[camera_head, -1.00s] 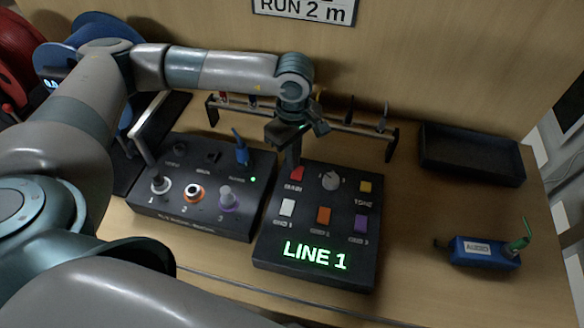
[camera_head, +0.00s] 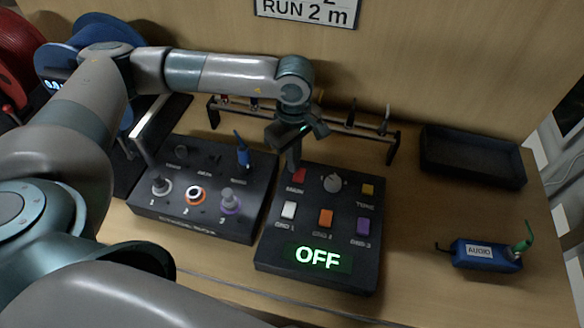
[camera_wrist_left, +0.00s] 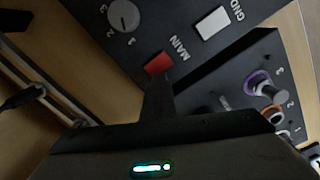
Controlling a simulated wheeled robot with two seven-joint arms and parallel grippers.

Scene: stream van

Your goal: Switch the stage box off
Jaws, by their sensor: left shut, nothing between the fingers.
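The black stage box (camera_head: 262,208) stands left of the middle, with sockets numbered 1 to 3, a blue plug (camera_head: 242,152) at its back right and no green light showing. The black tester box (camera_head: 268,250) beside it on the right has a green display (camera_head: 318,258) reading OFF. Its red MAIN switch (camera_head: 299,175) also shows in the left wrist view (camera_wrist_left: 158,63). My left gripper (camera_head: 293,165) is shut and empty, pointing down, its fingertips at the red MAIN switch. I cannot tell whether they touch it. My right gripper is out of view.
A rack (camera_head: 350,128) with several hanging items stands behind the boxes. An empty dark tray (camera_head: 475,180) lies at the back right, and a blue AUDIO box (camera_head: 478,252) with a green plug lies at the right. The table between them is clear.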

